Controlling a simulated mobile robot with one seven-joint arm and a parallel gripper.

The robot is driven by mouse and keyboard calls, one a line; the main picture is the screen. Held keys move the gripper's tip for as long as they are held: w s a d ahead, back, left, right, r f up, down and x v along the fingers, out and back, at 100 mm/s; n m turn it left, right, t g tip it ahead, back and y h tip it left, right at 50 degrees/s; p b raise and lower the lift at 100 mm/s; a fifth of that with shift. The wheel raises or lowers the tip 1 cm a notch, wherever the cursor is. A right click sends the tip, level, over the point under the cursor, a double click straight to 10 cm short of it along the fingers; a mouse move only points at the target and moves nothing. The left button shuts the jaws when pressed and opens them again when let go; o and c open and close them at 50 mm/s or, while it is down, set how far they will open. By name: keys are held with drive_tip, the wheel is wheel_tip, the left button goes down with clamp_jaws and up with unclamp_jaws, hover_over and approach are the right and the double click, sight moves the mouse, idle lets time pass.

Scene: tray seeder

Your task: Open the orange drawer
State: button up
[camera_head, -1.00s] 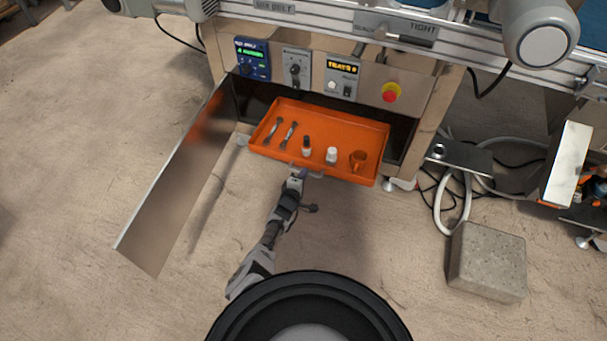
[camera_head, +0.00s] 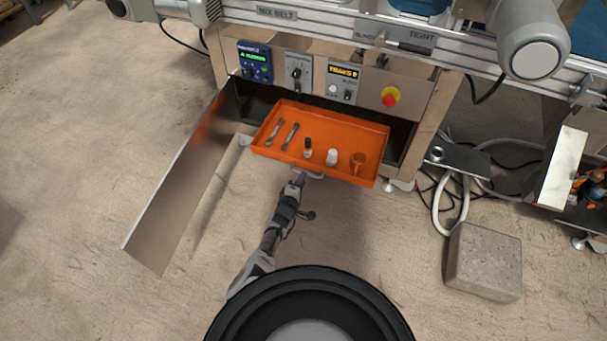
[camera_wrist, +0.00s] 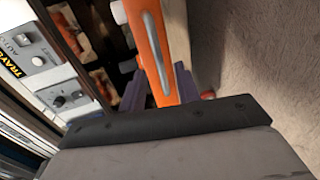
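The orange drawer (camera_head: 335,123) stands pulled out from the front of the machine, and its inside shows from above. Two wrenches, a dark small bottle, a white jar and an orange cup lie or stand in it. Its pale handle (camera_head: 308,173) is on the front face; in the wrist view the handle (camera_wrist: 157,58) shows as a grey bar on the orange front. My gripper (camera_head: 297,182) is just in front of the handle, near its left end. In the wrist view its purple fingers (camera_wrist: 158,92) are apart, one on each side of the orange front, with gaps beside the handle.
A metal door (camera_head: 180,190) hangs open to the left of the drawer. Control panels and a red stop button (camera_head: 390,96) are above it. A concrete block (camera_head: 484,262) and cables lie at the right. The floor in front is clear.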

drive_tip(key=p+v, duration=0.8)
drive_tip(key=v, duration=0.2)
drive_tip(key=shift+s, duration=0.35)
drive_tip(key=shift+a, duration=0.15)
